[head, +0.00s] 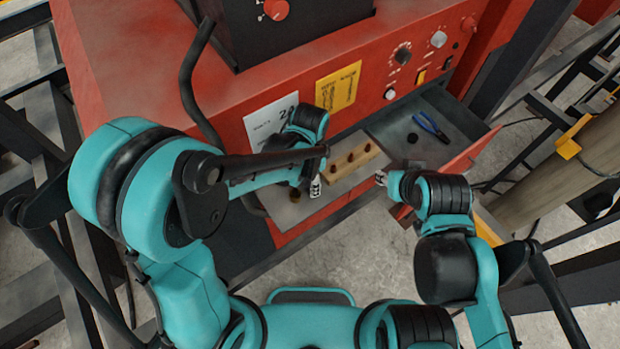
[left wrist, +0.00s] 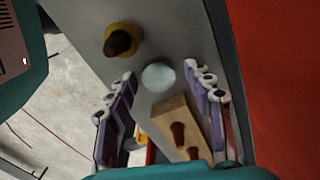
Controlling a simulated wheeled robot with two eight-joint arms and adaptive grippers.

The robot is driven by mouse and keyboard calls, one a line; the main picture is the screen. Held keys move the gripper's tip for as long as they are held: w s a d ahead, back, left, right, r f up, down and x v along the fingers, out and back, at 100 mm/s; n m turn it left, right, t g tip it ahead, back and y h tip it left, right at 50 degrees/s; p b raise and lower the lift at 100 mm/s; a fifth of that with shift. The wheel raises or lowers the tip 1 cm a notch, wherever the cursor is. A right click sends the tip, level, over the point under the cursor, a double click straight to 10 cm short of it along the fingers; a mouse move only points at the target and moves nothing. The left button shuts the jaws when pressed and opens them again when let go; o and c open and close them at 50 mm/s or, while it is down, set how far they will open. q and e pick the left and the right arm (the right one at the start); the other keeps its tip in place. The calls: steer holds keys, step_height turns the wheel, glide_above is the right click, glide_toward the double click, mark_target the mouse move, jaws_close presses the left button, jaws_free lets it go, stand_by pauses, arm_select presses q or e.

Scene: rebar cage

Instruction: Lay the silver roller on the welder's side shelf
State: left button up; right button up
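In the left wrist view, a pale silver round face (left wrist: 158,77), which looks like the roller seen end-on, is on the grey side shelf (left wrist: 185,30). My left gripper (left wrist: 160,72) is open, with its fingers on either side of the silver face and a gap at each side. In the head view, the left gripper (head: 316,187) is over the red welder's shelf (head: 290,212), and I cannot make out the roller there. My right gripper (head: 381,179) is by the open drawer's near left corner; its finger opening is too small to tell.
A wooden block with brown pegs (head: 352,160) stands on the shelf, close to the left fingers. A yellow ring with a brown knob (left wrist: 121,40) is on the shelf too. The open drawer (head: 395,128) holds blue pliers (head: 431,127) and a black piece (head: 412,138).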

arm_select(q)
steer(key=shift+r, duration=0.1)
steer(key=shift+r+p, duration=0.25)
steer(key=shift+p, duration=0.05)
step_height(320, 180, up, 12)
steer(key=shift+f, duration=0.15)
stand_by(0.5)
